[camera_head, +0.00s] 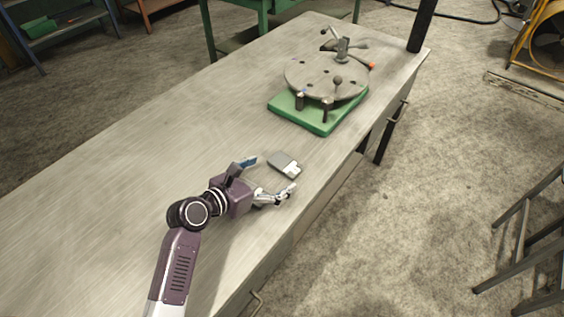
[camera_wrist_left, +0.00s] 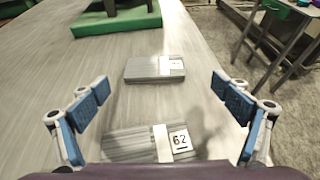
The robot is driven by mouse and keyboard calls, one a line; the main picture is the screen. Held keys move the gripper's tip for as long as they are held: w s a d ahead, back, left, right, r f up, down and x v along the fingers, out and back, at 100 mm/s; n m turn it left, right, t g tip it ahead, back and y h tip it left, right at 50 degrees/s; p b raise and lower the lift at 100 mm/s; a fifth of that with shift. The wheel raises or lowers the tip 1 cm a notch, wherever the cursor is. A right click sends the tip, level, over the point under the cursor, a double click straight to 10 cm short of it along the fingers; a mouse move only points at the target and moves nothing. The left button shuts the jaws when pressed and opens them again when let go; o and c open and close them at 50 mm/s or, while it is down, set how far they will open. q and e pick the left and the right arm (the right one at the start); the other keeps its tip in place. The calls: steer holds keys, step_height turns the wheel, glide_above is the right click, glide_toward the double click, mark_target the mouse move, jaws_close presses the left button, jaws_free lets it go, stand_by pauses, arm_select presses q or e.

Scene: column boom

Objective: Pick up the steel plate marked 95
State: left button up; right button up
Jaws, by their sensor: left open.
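My left gripper (camera_head: 265,180) is open above the workbench, its blue-padded fingers (camera_wrist_left: 162,98) wide apart with nothing between the pads. In the left wrist view, a grey steel plate (camera_wrist_left: 130,144) with a white label lies low in the picture, close to the gripper. In the head view, one plate (camera_head: 281,160) with a white label shows just past the fingers; the gripper hides the nearer one. My right gripper is not in view.
A green base (camera_head: 318,122) with a round steel fixture (camera_head: 325,77) stands farther along the workbench (camera_head: 110,150). A dark post (camera_head: 422,25) rises at the far right corner. The bench left of the arm is clear. A metal stool (camera_head: 530,235) stands at right.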

mark_target(287, 162)
arm_select(q)
steer(key=w, duration=0.1)
steer(key=w+d+f, duration=0.1)
steer(key=shift+w+d, duration=0.1)
steer(key=shift+w, duration=0.3)
steer(key=shift+x, duration=1.2)
steer(key=shift+f, duration=0.1)
steer(key=c, duration=1.8)
steer(key=shift+w, duration=0.1)
steer(key=shift+c, duration=0.4)
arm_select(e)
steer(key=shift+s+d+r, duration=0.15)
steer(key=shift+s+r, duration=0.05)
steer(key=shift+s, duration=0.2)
